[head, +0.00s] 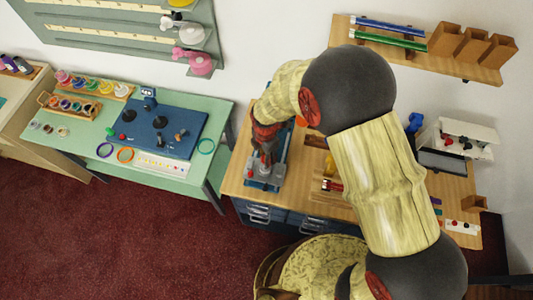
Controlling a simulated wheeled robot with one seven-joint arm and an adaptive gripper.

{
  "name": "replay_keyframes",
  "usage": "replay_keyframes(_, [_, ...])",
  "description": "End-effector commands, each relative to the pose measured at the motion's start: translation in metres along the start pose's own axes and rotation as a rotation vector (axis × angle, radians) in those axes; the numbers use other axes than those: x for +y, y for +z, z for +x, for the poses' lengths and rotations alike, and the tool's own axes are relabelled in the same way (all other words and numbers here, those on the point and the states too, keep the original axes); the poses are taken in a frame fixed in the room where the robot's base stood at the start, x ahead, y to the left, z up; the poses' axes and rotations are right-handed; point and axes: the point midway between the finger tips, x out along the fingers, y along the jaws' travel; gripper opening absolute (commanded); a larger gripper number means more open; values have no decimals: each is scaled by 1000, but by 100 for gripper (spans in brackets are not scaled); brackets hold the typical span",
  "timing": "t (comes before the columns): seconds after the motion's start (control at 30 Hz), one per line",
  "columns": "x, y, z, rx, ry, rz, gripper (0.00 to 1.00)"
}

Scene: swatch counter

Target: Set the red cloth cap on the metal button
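My gripper (265,158) points down over a blue-grey press-like fixture (262,184) on the left end of the wooden workbench. The gripper is small and dark here, and I cannot tell whether its fingers are open or shut or whether they hold anything. I cannot make out the red cloth cap or the metal button for certain. The spot under the gripper is partly hidden by the gripper itself, and my arm covers much of the workbench's middle.
A green table (75,143) at left bears a blue board (187,120) with dark knobs, colored rings and pots. Right of my arm stand a grey box (441,160) and a white tray (467,131) with small red and black pieces. A wooden wall shelf (478,72) hangs above.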

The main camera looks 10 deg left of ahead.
Motion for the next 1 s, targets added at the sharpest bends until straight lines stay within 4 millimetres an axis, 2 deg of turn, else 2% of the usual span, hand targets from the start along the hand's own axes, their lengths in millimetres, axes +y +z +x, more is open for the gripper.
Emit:
replay_keyframes(0.27, [2,0,11,0,-1,7,26])
replay_keyframes(0.7, [2,0,51,0,-2,7,26])
replay_keyframes(1.0, [3,0,55,0,-1,7,26])
